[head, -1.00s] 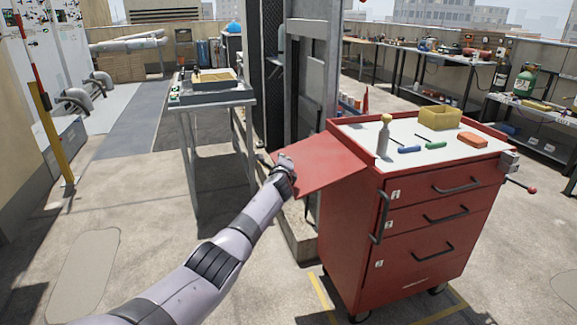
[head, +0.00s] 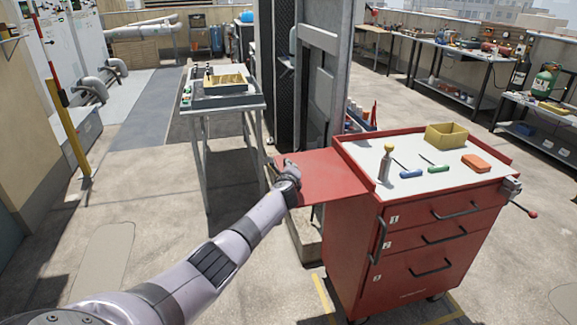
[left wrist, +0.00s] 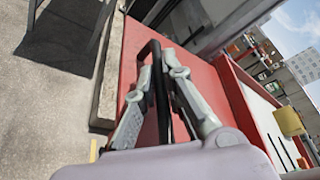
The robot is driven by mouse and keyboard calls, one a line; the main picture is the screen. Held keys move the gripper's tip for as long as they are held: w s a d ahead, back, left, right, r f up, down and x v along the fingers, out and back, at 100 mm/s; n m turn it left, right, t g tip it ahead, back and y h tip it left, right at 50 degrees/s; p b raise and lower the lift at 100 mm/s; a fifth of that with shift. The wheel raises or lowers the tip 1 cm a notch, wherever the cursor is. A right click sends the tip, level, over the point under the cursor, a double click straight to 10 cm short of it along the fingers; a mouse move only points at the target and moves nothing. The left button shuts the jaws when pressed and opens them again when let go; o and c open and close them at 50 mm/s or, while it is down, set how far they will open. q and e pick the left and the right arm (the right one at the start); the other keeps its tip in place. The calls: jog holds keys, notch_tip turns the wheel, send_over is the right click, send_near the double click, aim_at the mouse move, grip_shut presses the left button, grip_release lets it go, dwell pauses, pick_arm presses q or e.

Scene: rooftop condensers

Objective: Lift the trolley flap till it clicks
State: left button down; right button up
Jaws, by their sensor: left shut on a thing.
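The red trolley flap (head: 325,176) sticks out from the left side of the red trolley (head: 415,245), looking about level with its top. My left gripper (head: 289,172) is at the flap's outer left end. In the left wrist view, the flap (left wrist: 198,75) spreads beyond my left gripper (left wrist: 163,70), whose two fingers are closed around a dark bar (left wrist: 154,75), seemingly the flap's handle. The flap's underside and any support or latch below it are hidden. My right gripper is not in view.
A grey stand (head: 222,105) is left of the flap. A metal frame (head: 318,75) rises close behind it.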

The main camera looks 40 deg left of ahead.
pick_arm(q)
jog(key=shift+w+d+p, duration=0.1)
jog(key=shift+d+p, duration=0.2)
dwell(0.4)
jog(key=c, duration=1.8)
grip_release()
jog(key=shift+w+d, duration=0.1)
jog(key=shift+w, duration=0.05)
jog(key=shift+o, duration=0.5)
jog(key=shift+a, duration=0.2)
jog(key=shift+s, duration=0.25)
jog(key=shift+v, duration=5.9)
